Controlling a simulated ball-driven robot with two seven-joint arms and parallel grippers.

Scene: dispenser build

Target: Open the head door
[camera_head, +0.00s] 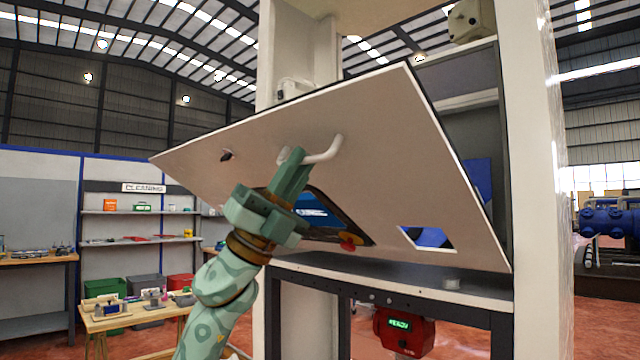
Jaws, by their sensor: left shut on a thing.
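The head door (400,130) is a large pale panel on the upper part of the dispenser. It is tilted, with its left edge swung out from the cabinet and the dark interior showing behind its right side. A white bar handle (329,150) is on the door. My left gripper (294,158) is shut on the left end of this handle, and its fingers partly hide it. My right gripper is not in view.
The dispenser's white post (535,150) stands at the right. Below the door are a ledge (400,285) and a red box with a green display (405,330). A wooden table (125,318) and cleaning shelves (135,212) stand at the left.

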